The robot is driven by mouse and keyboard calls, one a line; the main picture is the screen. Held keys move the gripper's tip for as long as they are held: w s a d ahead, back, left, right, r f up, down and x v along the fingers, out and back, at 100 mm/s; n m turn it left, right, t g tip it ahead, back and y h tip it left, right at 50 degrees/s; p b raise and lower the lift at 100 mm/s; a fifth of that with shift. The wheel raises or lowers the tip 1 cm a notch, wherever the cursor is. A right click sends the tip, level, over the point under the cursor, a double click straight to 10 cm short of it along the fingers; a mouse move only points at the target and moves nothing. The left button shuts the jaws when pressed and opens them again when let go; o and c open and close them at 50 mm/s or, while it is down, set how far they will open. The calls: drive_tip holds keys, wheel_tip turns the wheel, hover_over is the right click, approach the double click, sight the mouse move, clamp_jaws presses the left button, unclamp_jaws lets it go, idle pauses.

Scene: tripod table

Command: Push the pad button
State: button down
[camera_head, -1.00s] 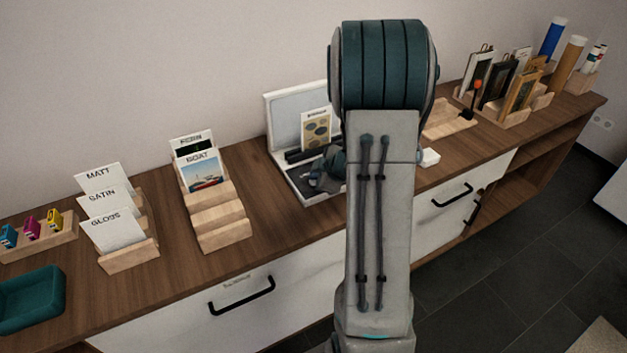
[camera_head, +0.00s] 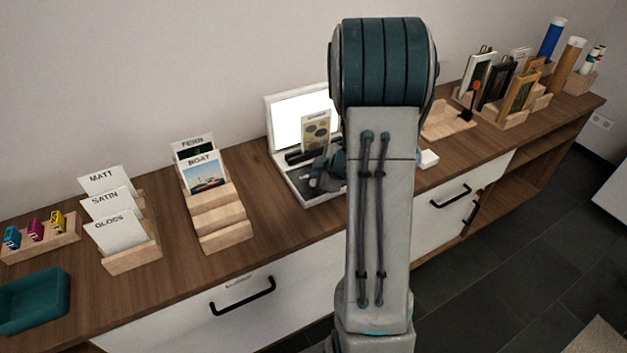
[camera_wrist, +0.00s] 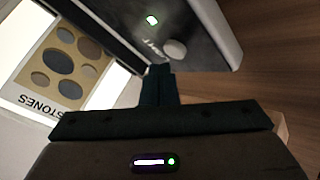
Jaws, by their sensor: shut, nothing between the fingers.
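The pad is the dark panel of an open, laptop-like device (camera_head: 283,170) on the sideboard, mostly behind my arm. In the wrist view the dark panel (camera_wrist: 195,25) carries a round grey button (camera_wrist: 175,50) and a small green-lit spot (camera_wrist: 152,20). The device's raised screen (camera_head: 288,125) glows white. My gripper (camera_wrist: 158,72) is shut and empty, its tips just beside the round button; I cannot tell whether they touch it. In the head view my gripper (camera_head: 326,170) shows partly beside my arm, low over the panel.
A card marked STONES (camera_wrist: 62,62) stands in front of the screen, close to my gripper. Wooden card holders (camera_head: 222,222) and a teal tray (camera_head: 35,300) are to the left. Picture frames and tubes (camera_head: 510,85) stand at the right. Bare wood lies left of the device.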

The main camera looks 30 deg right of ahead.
wheel_tip(320, 180, up, 6)
drive_tip(key=p, duration=0.6)
